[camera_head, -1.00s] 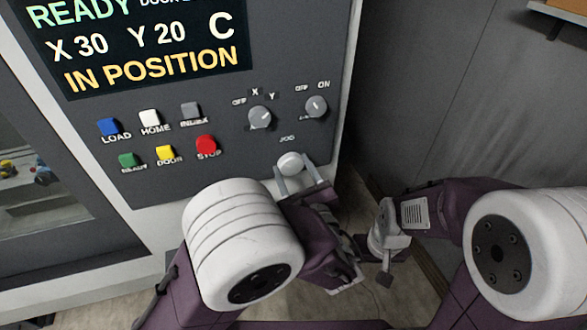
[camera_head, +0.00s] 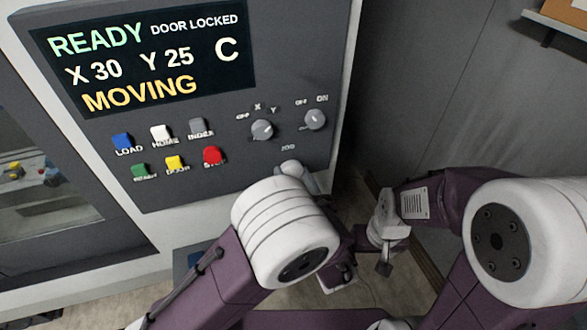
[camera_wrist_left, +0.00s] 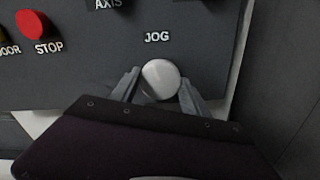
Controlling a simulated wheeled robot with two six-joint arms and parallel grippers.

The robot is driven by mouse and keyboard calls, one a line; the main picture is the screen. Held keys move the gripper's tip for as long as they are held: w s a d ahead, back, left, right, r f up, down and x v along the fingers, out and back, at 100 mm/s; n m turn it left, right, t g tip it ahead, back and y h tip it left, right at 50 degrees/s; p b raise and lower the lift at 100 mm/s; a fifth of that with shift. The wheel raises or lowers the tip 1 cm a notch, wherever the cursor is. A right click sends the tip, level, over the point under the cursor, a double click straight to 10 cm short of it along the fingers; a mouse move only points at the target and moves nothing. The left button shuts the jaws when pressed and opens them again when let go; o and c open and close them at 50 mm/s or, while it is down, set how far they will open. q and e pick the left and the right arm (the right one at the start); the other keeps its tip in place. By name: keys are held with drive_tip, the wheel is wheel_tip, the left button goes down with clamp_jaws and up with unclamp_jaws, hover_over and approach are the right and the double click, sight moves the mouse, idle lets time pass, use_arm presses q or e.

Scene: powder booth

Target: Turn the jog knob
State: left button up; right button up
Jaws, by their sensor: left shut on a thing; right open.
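The jog knob (camera_wrist_left: 160,78) is a round white knob under the JOG label, low on the right of the dark control panel. It also shows in the head view (camera_head: 291,167), partly hidden by my left arm. My left gripper (camera_wrist_left: 160,90) is shut on the knob, one finger on each side of it. In the head view the left fingers are mostly hidden behind my arm. My right gripper (camera_head: 385,262) is open and empty, low and to the right of the panel. The display (camera_head: 150,60) reads READY, DOOR LOCKED, X 30, Y 25, C and MOVING.
Above the jog knob are the axis selector (camera_head: 262,129) and an OFF/ON switch (camera_head: 315,119). Several coloured buttons sit to the left, including the red STOP button (camera_head: 212,155). A grey wall (camera_head: 440,90) stands to the right, with a gap beside the panel.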

use_arm(q)
drive_tip(key=shift+r+m+p, duration=0.1)
drive_tip(key=shift+m+p, duration=1.05)
drive_tip(key=shift+m, duration=0.35)
drive_tip(key=o, duration=1.4)
drive_tip(key=shift+c, duration=0.2)
drive_tip(key=shift+d, duration=0.1)
